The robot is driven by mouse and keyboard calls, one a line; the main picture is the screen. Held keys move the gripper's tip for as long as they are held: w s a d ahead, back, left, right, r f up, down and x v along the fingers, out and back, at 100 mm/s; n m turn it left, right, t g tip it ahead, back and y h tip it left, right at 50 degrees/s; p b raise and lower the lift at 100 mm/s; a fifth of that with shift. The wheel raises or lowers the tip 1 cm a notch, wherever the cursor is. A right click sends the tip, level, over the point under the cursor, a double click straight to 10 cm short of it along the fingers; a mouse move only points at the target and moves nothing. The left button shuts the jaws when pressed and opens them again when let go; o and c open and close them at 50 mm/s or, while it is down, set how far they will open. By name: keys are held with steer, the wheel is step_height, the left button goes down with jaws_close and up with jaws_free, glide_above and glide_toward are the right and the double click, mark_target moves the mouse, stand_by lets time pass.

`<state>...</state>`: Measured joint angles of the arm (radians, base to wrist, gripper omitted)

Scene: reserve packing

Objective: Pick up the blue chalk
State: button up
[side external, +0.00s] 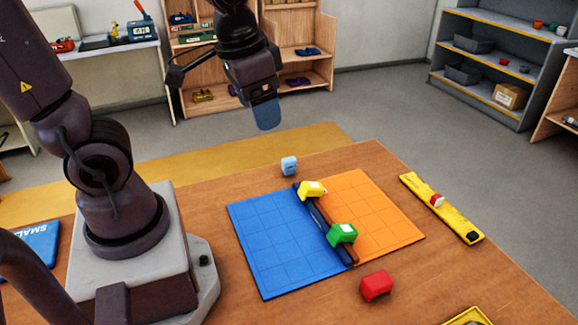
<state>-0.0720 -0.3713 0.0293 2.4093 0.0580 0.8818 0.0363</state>
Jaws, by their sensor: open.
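A small light-blue block (289,166), which looks like the blue chalk, stands on the wooden table near its far edge, just beyond the two-coloured mat. It is uncovered and nothing touches it. My gripper (265,116) is open, with a blue finger pointing down. It is raised well above the table, up and a little left of the blue block in the picture. The second finger is hard to make out from this side. Nothing shows between the fingers.
A mat with a blue half (265,245) and an orange half (385,205) has a dark bar along its seam. A yellow block (313,190) and a green block (343,234) rest there. A red block (376,286) and a yellow level-like strip (455,220) lie nearby.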

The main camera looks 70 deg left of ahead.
steer(key=w+a+f+m+g+y, duration=0.1)
steer(key=w+a+f+m+g, duration=0.2)
steer(key=w+a+f+m, duration=0.25)
steer(key=m+y, duration=0.3)
steer(key=m, duration=1)
glide_toward(289, 159)
steer(key=x, duration=1)
steer(key=shift+f, duration=0.2)
steer(key=c, duration=0.8)
